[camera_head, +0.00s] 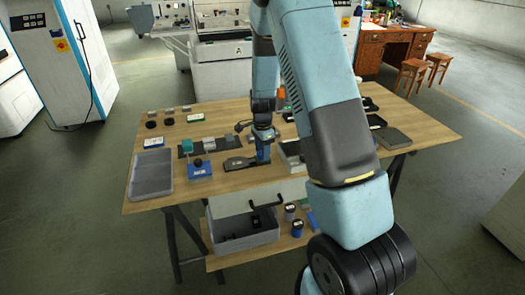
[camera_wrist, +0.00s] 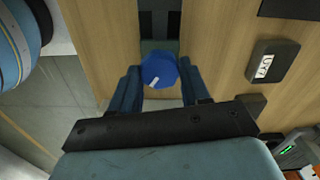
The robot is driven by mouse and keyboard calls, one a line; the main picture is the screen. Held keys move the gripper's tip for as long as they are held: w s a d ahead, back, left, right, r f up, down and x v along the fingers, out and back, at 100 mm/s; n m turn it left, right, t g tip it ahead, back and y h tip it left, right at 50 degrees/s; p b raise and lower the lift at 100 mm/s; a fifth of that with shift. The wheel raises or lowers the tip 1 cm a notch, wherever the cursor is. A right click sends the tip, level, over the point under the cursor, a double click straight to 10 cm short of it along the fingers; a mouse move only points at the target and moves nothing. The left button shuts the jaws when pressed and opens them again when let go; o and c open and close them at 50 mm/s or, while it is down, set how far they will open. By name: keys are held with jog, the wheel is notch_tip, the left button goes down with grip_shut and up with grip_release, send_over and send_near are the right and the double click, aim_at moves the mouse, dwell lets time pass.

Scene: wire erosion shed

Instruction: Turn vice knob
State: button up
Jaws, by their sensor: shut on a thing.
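The vice knob (camera_wrist: 159,70) is blue and faceted, with a white mark on its face, and shows between my fingers in the wrist view. My gripper (camera_wrist: 160,76) has a dark blue finger on each side of the knob and is shut on it. The dark vice (camera_wrist: 159,22) extends beyond the knob in the wrist view. In the head view the vice (camera_head: 238,164) lies flat near the front edge of the wooden table, and my gripper (camera_head: 263,151) points down at its right end. The knob is hard to tell from my fingers there.
The table (camera_head: 225,182) carries a grey tray (camera_head: 152,172) at left, a blue-based fixture (camera_head: 200,169) beside the vice, and several small blocks. A grey bin (camera_head: 240,231) sits on the shelf below. A small labelled box (camera_wrist: 272,62) lies right of the knob.

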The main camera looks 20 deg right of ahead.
jog(key=n, duration=0.7)
jog(key=shift+w+r, duration=0.1)
jog(key=shift+w, duration=0.05)
jog(key=n, duration=1.7)
jog(key=shift+a+n, duration=0.1)
jog(key=shift+n, duration=0.2)
jog(key=o, duration=1.1)
jog(key=shift+c, duration=0.2)
